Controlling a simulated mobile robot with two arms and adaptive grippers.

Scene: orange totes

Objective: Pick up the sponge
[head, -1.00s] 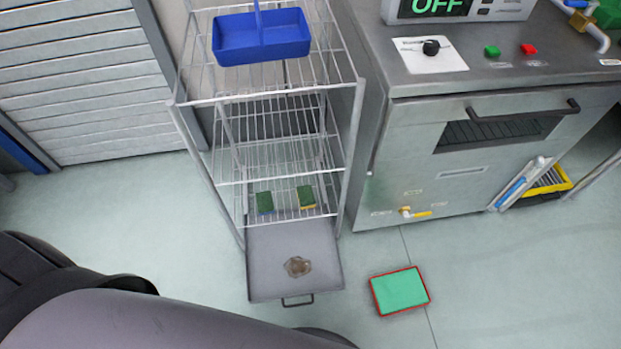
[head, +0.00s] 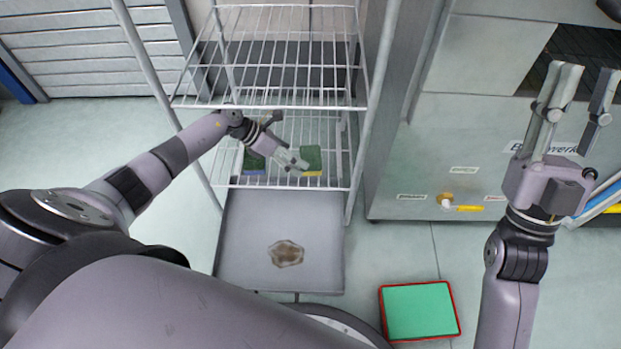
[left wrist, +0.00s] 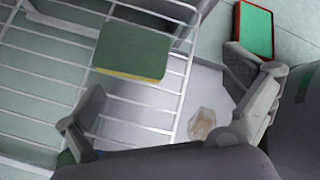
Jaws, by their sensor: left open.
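A green sponge with a yellow underside (head: 311,160) lies on the lower wire shelf of the rack. It also shows in the left wrist view (left wrist: 134,50), lying flat beyond my fingers. A second sponge, green with blue (head: 253,162), lies to its left, partly hidden by my left gripper. My left gripper (head: 290,145) is open and empty, reaching in over the lower shelf close to the yellow-sided sponge. Whether it touches the sponge is not clear. My right gripper (head: 583,82) is open and empty, held up at the right before the machine.
A grey tray (head: 240,235) with a brown stain (head: 286,253) lies below. A red-rimmed green tray (head: 420,312) is on the floor. A steel machine (head: 480,120) stands to the right.

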